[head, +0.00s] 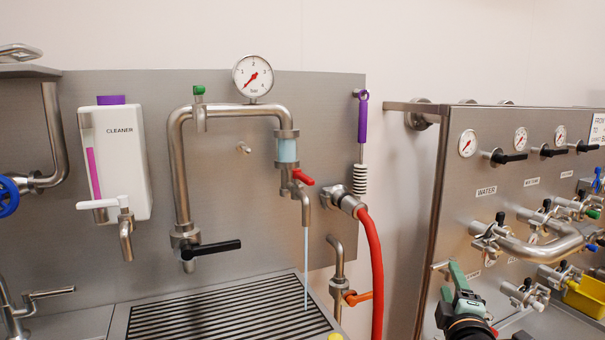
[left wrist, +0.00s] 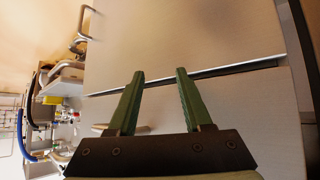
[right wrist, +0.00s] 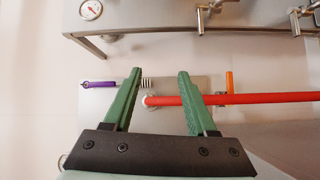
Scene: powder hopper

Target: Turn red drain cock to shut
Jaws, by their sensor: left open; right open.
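The red drain cock (head: 303,177) sits on the outlet pipe below a light-blue sight glass (head: 287,151) in the head view. Its red lever points to the right and slightly down. A thin pale stream (head: 306,265) falls from the spout under it onto the slotted drain grate (head: 230,312). My right gripper (head: 458,278) is low at the right in the head view, well apart from the cock. The right wrist view shows it (right wrist: 158,82) open and empty. My left gripper (left wrist: 160,74) is open and empty, seen only in the left wrist view, facing plain panels.
A red hose (head: 375,265), an orange-handled valve (head: 357,297) and a hanging purple-handled brush (head: 362,120) are right of the cock. A black lever (head: 217,248) is to its left. A valve panel (head: 485,205) stands behind my right gripper.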

